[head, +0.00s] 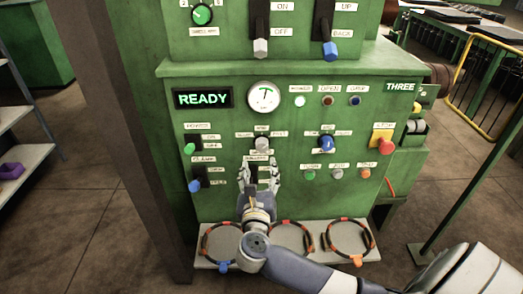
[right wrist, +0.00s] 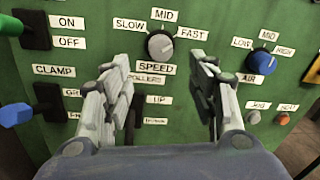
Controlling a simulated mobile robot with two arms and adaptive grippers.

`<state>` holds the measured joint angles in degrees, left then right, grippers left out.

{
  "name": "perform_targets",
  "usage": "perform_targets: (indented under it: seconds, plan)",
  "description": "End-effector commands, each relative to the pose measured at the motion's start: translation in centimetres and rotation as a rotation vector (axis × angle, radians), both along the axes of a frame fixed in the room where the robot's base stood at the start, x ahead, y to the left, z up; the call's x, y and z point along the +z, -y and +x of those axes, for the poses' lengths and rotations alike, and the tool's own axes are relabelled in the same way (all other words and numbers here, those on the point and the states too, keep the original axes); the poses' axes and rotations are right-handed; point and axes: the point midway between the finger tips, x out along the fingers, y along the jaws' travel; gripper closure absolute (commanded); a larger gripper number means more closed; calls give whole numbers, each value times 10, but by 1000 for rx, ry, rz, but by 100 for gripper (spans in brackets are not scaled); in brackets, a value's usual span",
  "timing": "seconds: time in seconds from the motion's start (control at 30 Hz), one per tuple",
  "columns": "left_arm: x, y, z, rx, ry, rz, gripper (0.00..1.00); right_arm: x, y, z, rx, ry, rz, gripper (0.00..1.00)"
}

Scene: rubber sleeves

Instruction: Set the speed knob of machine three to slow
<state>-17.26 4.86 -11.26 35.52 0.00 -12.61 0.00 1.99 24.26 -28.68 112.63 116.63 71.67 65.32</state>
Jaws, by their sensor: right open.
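The green machine labelled THREE (head: 400,87) stands in front of me, its display reading READY. Its grey speed knob (head: 262,143) sits mid-panel, and shows in the right wrist view (right wrist: 160,45) with SLOW at its left, MID above and FAST at its right. I cannot clearly tell which mark its pointer faces. My right gripper (head: 262,168) is open just below the knob in the head view. In the right wrist view its two fingers (right wrist: 155,72) stand apart, below and either side of the knob, apparently holding nothing. My left gripper is out of view.
A blue air knob (right wrist: 262,62) is right of the speed knob. A rollers switch (head: 264,175) lies behind my right gripper. Green and blue levers (head: 190,148) are at the left, and a red stop button (head: 386,147) at the right. A ledge with rings (head: 292,237) juts out below.

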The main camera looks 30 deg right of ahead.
Motion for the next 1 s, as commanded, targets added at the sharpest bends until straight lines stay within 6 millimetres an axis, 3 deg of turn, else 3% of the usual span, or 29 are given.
perform_targets:
  seconds: [0.4, 0.6, 0.87, 0.9, 1.0]
  plan:
    - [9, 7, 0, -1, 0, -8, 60, 2, 45, 61, -1, 0, -9, 47]
    - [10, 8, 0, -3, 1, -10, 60, 1, 54, 73, -1, 0, -6, 47]
    - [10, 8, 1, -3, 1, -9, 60, 1, 55, 74, -1, -1, -5, 47]
    - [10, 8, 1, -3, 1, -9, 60, 1, 55, 74, 0, 0, -6, 49]
    - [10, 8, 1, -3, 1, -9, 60, 1, 55, 74, 0, 0, -6, 72]
